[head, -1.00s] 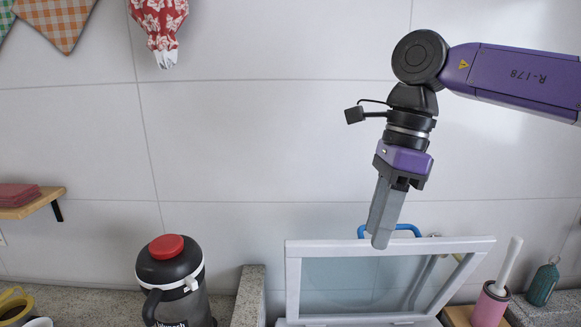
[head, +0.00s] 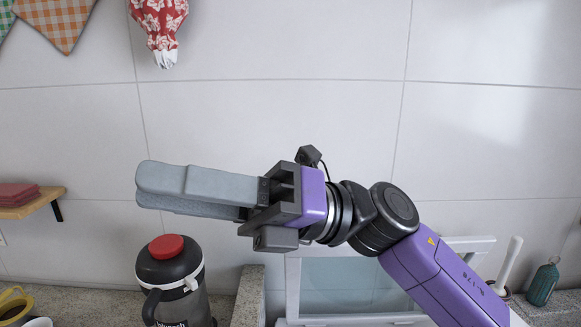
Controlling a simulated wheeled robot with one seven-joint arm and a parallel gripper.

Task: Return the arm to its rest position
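My gripper (head: 140,188) is in the head view, at the left of the middle, in front of the tiled wall. Its long grey fingers point left and lie against each other with nothing seen between them. My arm (head: 440,265) comes up from the lower right, with its purple link and black wrist joints. The gripper is above the dark jug with the red lid in the picture and looks apart from it.
The dark jug (head: 185,300) stands on the granite counter (head: 248,290). A white-framed glass panel (head: 335,285) is partly hidden behind my arm. A green bottle (head: 543,284) is at the right. A wooden shelf (head: 40,203) is at the left. A red patterned hanging (head: 160,28) is above.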

